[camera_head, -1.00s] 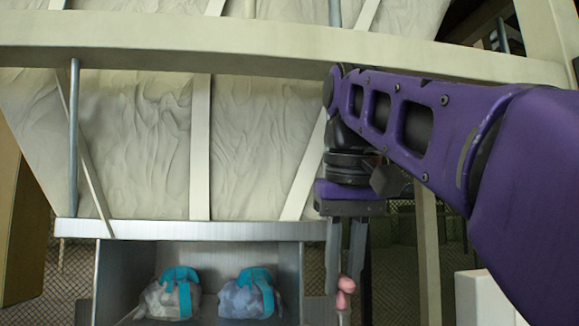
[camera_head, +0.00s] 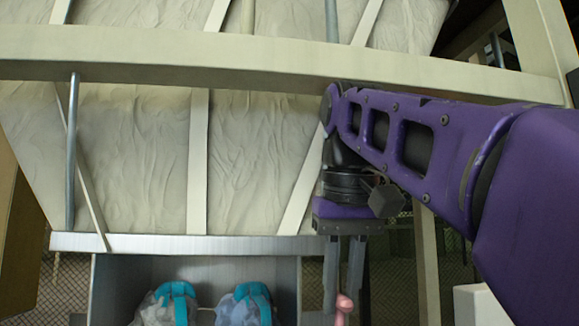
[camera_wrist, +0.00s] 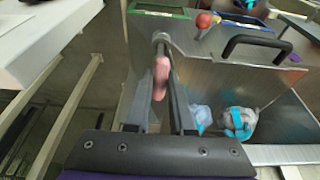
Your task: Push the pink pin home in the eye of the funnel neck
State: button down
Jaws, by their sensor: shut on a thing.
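The pink pin (camera_head: 343,303) shows low in the head view, between the fingers of my gripper (camera_head: 342,312). In the wrist view the pin (camera_wrist: 160,76) lies between the two dark fingertips of my gripper (camera_wrist: 163,62), which are shut on it. A small metal piece (camera_wrist: 160,40) is just beyond the pin's far end; I cannot tell whether it is the eye or whether the pin is in it. The funnel (camera_head: 150,165) is cream-coloured, with a metal lower edge (camera_head: 180,244). Its neck looks like the steel box below; the pin is at its right side.
Two bags with blue straps (camera_head: 178,300) (camera_head: 248,300) sit in the steel box. The wrist view also shows a black handle (camera_wrist: 258,44) on a metal panel, a red knob (camera_wrist: 204,20) and a white block (camera_wrist: 40,40). A pale post stands right of my gripper.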

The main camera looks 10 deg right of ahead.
aim_at(342, 320)
jog(key=shift+s+f+b, duration=0.2)
jog(key=shift+f+b, duration=0.5)
jog(key=shift+f, duration=1.05)
dwell(3.0)
jog(key=shift+c, duration=0.3)
grip_release()
jog(key=shift+r+p, duration=1.4)
jog(key=shift+p, duration=0.05)
jog(key=shift+w+r, duration=0.1)
jog(key=shift+r, duration=1.9)
jog(key=shift+f, duration=0.1)
